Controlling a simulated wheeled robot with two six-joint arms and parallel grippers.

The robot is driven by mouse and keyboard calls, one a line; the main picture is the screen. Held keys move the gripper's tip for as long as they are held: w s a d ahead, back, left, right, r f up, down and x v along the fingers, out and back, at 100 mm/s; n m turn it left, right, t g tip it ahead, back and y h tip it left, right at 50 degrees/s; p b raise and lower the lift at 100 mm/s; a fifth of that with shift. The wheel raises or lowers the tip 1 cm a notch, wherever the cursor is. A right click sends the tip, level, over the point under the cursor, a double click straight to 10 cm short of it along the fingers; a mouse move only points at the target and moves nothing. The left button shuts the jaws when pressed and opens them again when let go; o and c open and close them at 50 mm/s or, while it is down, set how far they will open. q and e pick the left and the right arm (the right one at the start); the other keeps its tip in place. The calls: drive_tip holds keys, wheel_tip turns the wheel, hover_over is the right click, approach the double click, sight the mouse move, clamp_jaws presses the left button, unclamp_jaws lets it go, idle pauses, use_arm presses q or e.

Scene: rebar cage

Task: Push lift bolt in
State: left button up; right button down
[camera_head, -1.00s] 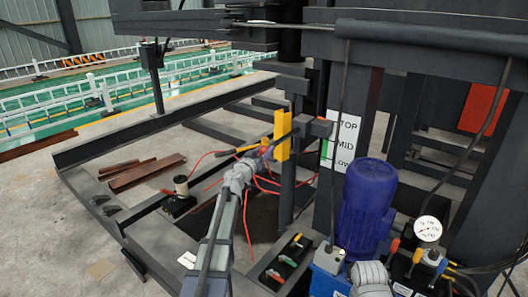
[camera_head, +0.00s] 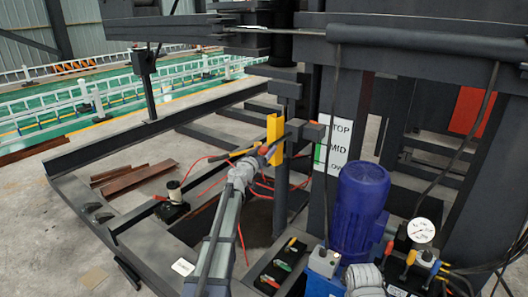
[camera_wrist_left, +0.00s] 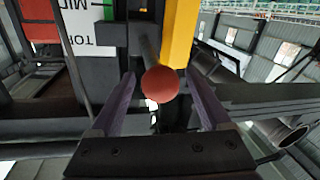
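The lift bolt shows in the left wrist view as a dark rod ending in a round red knob (camera_wrist_left: 160,84). The rod runs back beside a yellow bracket (camera_wrist_left: 178,35). In the head view this yellow bracket (camera_head: 275,140) is on a dark upright post. My left gripper (camera_head: 262,154) is at the knob end of the bolt, just left of the bracket. Its purple fingers (camera_wrist_left: 160,92) are open, one on each side of the knob, with visible gaps. The knob is mostly hidden by the gripper in the head view. My right gripper is not in view.
A blue motor (camera_head: 361,210) and a pressure gauge (camera_head: 421,230) stand at lower right. Red hoses (camera_head: 241,240) hang near my left arm. Dark frame beams (camera_head: 100,225) lie at left.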

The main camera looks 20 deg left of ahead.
use_arm(q)
drive_tip(key=shift+s, duration=0.15)
drive_tip(key=s, duration=0.7)
drive_tip(key=shift+s+a, duration=0.1)
drive_tip(key=shift+s, duration=0.25)
drive_tip(key=s+d+f+m+g+h+p, duration=0.2)
drive_tip(key=s+d+g, duration=0.15)
drive_tip(key=d, duration=0.65)
drive_tip(key=s+d+f+m+g+h+p, duration=0.1)
drive_tip(key=s+d+f+m+g+h, duration=0.3)
drive_tip(key=d, duration=0.6)
drive_tip(key=s+d+m+g+h+p, duration=0.15)
drive_tip(key=s+d, duration=0.35)
drive_tip(key=d, duration=0.5)
drive_tip(key=s+d+f+g+y+p, duration=0.2)
drive_tip(key=s+d+f+g, duration=0.1)
drive_tip(key=s, duration=0.5)
drive_tip(key=s+d+f+g+y+p, duration=0.2)
drive_tip(key=s+d+g, duration=0.1)
drive_tip(key=s, duration=0.4)
drive_tip(key=s+a+n+g+y+p, duration=0.1)
drive_tip(key=s+a+y, duration=0.1)
drive_tip(key=s, duration=0.3)
drive_tip(key=s+a+n+g+y+p, duration=0.1)
drive_tip(key=s+a+g+y, duration=0.1)
drive_tip(key=s, duration=0.4)
drive_tip(key=shift+s+a+y, duration=0.2)
drive_tip(key=shift+y, duration=0.55)
